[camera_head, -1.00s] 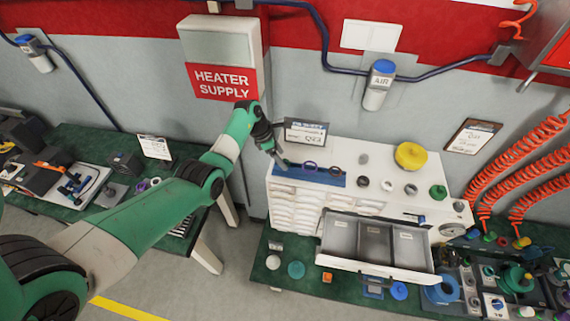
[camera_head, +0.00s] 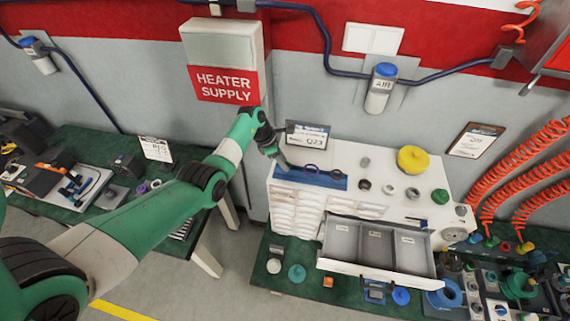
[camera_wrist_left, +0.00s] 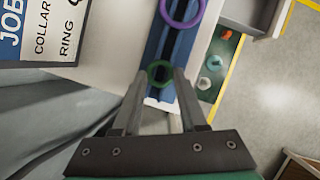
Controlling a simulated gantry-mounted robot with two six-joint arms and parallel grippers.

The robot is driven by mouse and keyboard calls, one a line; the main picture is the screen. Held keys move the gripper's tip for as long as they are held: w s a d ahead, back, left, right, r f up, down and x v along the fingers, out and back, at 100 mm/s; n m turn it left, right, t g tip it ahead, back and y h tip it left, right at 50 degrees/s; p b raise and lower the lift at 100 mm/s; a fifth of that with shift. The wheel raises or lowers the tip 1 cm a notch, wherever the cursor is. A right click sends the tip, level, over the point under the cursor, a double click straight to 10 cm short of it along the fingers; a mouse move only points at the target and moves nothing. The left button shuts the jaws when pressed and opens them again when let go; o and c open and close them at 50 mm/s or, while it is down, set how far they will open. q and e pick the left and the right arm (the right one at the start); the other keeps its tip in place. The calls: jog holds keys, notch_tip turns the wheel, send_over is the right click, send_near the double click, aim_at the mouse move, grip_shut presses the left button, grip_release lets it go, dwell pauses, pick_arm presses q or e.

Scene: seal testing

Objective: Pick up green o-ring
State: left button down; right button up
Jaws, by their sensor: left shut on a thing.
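The green o-ring (camera_wrist_left: 160,72) shows in the left wrist view, between the tips of my left gripper (camera_wrist_left: 160,78). The gripper is shut on it, over the end of a blue tray (camera_wrist_left: 155,103). In the head view my left gripper (camera_head: 283,166) reaches down to the left end of the blue tray (camera_head: 325,182), where the green o-ring is too small to make out. A purple o-ring (camera_wrist_left: 198,16) is further along the tray; it also shows in the head view (camera_head: 312,169). My right gripper is out of view.
The tray lies on a white cabinet top (camera_head: 400,207), with a yellow round part (camera_head: 412,159) and several small rings to the right. A small sign (camera_head: 307,134) stands just behind the tray. An open drawer (camera_head: 375,247) juts out in front.

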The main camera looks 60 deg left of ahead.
pick_arm(q)
jog(key=shift+r, duration=0.1)
jog(key=shift+r, duration=0.25)
notch_tip(320, 180, up, 3)
jog(key=shift+f+p, duration=0.1)
jog(key=shift+p, duration=0.2)
jog(key=s+d+r+p, duration=0.9)
jog(key=d+p, duration=0.1)
jog(key=shift+d+r, duration=0.25)
jog(key=shift+d, duration=0.1)
